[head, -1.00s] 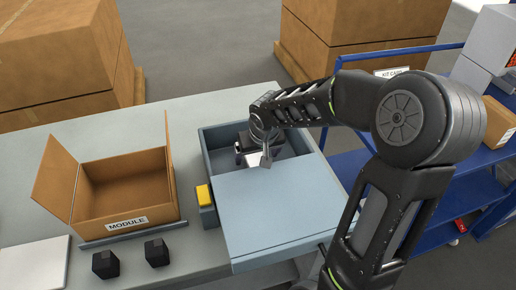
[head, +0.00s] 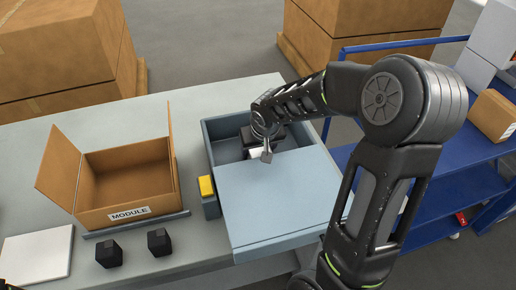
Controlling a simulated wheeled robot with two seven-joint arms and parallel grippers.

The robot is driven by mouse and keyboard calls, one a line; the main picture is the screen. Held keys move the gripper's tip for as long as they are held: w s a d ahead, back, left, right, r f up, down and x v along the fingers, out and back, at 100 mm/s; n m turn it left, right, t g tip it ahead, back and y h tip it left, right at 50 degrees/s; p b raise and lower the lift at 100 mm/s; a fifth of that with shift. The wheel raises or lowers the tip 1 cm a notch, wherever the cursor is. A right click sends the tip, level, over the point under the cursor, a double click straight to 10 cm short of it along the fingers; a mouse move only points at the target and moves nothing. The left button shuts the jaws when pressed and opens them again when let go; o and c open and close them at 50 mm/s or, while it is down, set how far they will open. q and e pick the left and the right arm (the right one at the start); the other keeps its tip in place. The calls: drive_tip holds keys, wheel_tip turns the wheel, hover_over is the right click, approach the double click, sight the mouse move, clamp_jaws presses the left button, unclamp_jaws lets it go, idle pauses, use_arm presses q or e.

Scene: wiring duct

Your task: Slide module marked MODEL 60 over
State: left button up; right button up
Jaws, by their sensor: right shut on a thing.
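My right gripper (head: 263,153) reaches down into the open far part of a blue-grey box, at the edge of its flat cover (head: 280,200). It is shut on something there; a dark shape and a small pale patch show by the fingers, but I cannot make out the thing. No MODEL 60 marking is readable. Two small black blocks (head: 109,254) and (head: 159,242) stand on the table in front of an open cardboard box (head: 125,185) labelled MODULE.
A yellow-topped block (head: 207,187) stands at the blue-grey box's left side. A white flat panel (head: 37,256) lies at the table's left. A blue cart (head: 440,190) with boxes stands at the right. Large cartons (head: 60,50) stand behind.

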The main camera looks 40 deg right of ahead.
clamp_jaws()
idle(0.3)
drive_tip(key=shift+w, duration=0.15)
